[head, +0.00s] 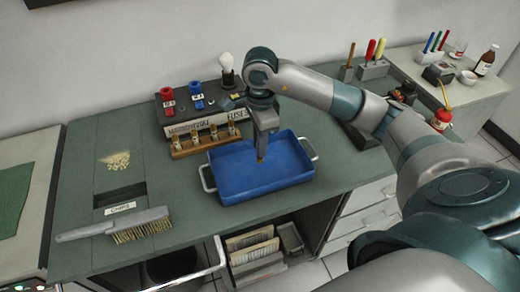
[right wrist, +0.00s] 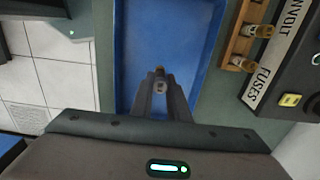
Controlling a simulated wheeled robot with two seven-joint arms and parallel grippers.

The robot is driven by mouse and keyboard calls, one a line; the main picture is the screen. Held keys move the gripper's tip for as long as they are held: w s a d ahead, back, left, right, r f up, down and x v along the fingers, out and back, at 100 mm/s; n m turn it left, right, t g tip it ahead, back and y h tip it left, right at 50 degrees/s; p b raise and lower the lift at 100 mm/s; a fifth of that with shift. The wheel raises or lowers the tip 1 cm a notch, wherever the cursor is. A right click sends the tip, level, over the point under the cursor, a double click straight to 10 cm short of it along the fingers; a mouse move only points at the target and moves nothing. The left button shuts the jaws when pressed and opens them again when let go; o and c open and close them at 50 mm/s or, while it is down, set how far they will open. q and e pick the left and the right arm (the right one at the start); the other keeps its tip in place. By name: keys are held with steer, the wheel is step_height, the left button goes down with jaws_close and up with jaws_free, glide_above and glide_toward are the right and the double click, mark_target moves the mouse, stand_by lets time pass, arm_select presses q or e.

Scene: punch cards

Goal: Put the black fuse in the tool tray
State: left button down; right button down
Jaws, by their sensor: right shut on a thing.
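The blue tray (head: 235,190) with two metal side handles stands on the green bench. It also shows in the right wrist view (right wrist: 165,30). My right gripper (head: 262,157) points down over the tray, toward its back half. It is shut on a small fuse (right wrist: 159,89), mostly hidden between the fingers (right wrist: 160,76). Only a small end of it shows, so I cannot make out its colour. The inside of the tray looks empty where it is visible. My left gripper is not in view.
A wooden rack (head: 210,143) with several fuses stands behind the tray, before a dark panel (head: 190,108) with red and blue terminals and a bulb. A brush (head: 115,226) lies at the left. Pen holders and a bottle (head: 485,62) stand at the right.

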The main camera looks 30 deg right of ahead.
stand_by(0.3)
steer(key=shift+f+p, duration=0.95)
steer(key=shift+f, duration=1)
steer(key=shift+f, duration=0.25)
steer(key=c, duration=1.7)
jaws_free()
steer(key=shift+r, duration=0.2)
